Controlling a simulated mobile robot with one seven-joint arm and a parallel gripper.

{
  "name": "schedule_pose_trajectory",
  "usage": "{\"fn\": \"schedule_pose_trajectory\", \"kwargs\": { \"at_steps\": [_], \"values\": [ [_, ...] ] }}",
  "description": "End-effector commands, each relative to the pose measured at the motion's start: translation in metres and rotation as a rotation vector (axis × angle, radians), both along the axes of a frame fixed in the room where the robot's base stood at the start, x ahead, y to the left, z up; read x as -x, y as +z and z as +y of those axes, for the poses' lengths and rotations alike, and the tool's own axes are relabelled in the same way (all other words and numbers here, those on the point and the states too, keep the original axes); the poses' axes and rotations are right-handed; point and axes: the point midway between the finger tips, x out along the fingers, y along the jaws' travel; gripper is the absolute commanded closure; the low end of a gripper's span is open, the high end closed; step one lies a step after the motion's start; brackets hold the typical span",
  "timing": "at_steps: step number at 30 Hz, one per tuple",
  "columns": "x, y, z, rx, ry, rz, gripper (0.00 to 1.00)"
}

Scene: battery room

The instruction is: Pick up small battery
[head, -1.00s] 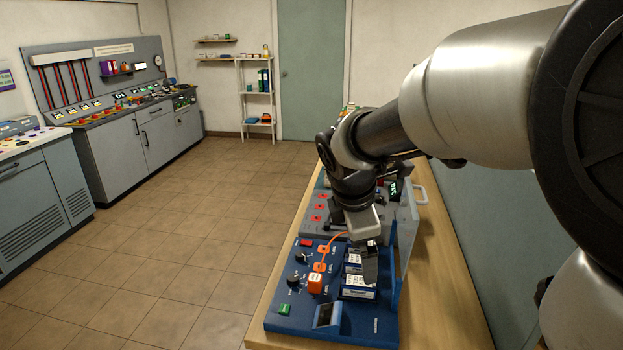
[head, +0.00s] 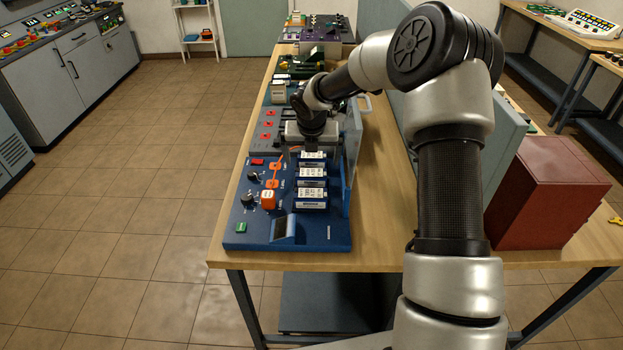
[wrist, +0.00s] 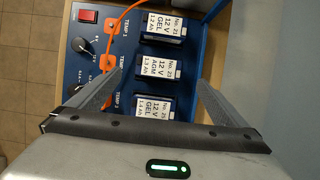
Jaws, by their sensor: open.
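Three small batteries with white labels sit in a row on a blue panel (head: 262,232). In the wrist view the labels read No. 21 GEL (wrist: 167,34), No. 23 AGM (wrist: 158,70) and No. 25 GEL (wrist: 153,107). In the head view the near (head: 311,200), middle (head: 311,180) and far (head: 312,157) batteries show. My gripper (wrist: 158,82) is open and empty, its fingers spread left and right of the middle and lower batteries in the wrist view. In the head view my gripper (head: 306,145) is at the far end of the row; its fingertips are hard to make out.
A red box (head: 548,190) is on the right. The wooden table top (head: 385,215) has free room.

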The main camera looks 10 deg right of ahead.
Motion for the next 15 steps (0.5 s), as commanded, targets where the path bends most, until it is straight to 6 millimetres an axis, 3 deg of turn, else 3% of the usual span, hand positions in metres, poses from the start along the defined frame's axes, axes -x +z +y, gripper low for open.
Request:
{"fn": "schedule_pose_trajectory", "kwargs": {
  "at_steps": [4,15],
  "values": [
    [-0.01,-0.028,-0.001,-0.001,0.0,0.003,0.02],
    [-0.022,-0.059,-0.003,0.0,-0.001,0.003,0.02]
  ]
}}
